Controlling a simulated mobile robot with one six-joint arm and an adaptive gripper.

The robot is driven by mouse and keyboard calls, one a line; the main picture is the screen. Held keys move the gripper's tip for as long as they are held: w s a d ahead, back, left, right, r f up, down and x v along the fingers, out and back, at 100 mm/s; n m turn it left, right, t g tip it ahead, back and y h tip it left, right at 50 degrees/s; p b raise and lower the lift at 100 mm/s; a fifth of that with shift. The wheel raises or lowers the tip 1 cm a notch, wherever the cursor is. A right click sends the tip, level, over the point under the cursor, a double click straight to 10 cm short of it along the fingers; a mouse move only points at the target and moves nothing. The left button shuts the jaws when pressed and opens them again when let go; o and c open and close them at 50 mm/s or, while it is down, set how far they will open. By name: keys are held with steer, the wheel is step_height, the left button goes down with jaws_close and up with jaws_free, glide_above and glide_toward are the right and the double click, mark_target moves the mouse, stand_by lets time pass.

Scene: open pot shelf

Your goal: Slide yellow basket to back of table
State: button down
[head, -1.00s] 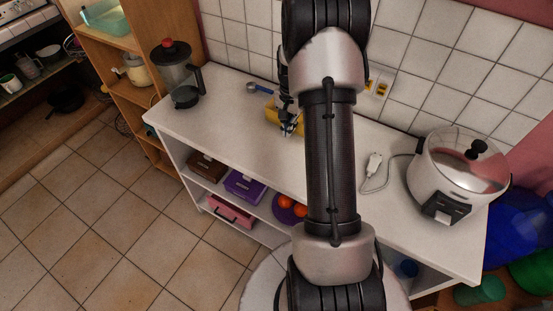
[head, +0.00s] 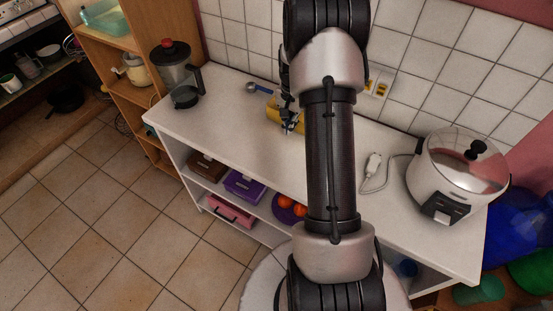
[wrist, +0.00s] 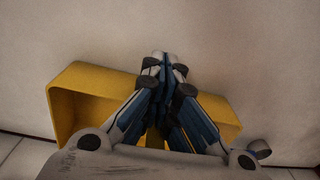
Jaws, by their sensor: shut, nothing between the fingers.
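The yellow basket (head: 273,114) is on the white tabletop (head: 240,135) near the tiled wall. My arm hides much of it in the head view. In the wrist view the yellow basket (wrist: 85,92) lies behind my gripper, with its left end and part of its right end showing. In the head view my gripper (head: 289,127) is low at the basket's front side. I cannot tell whether it touches the basket.
A blender (head: 178,72) stands at the table's left end, and a blue-handled tool (head: 259,88) lies near the wall. A white plug (head: 374,163) and a rice cooker (head: 455,170) are to the right. The table's front middle is clear.

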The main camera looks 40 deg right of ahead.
steer(key=shift+s+a+f, duration=0.35)
steer(key=shift+s+f, duration=0.1)
steer(key=shift+f, duration=0.15)
steer(key=shift+w+r+p, duration=0.2)
steer(key=shift+r+p, duration=0.7)
steer(key=shift+r, duration=0.2)
steer(key=s+a+r+p, duration=0.1)
steer(key=a+r+p, duration=0.3)
steer(key=r, duration=0.3)
steer(key=shift+s, duration=0.15)
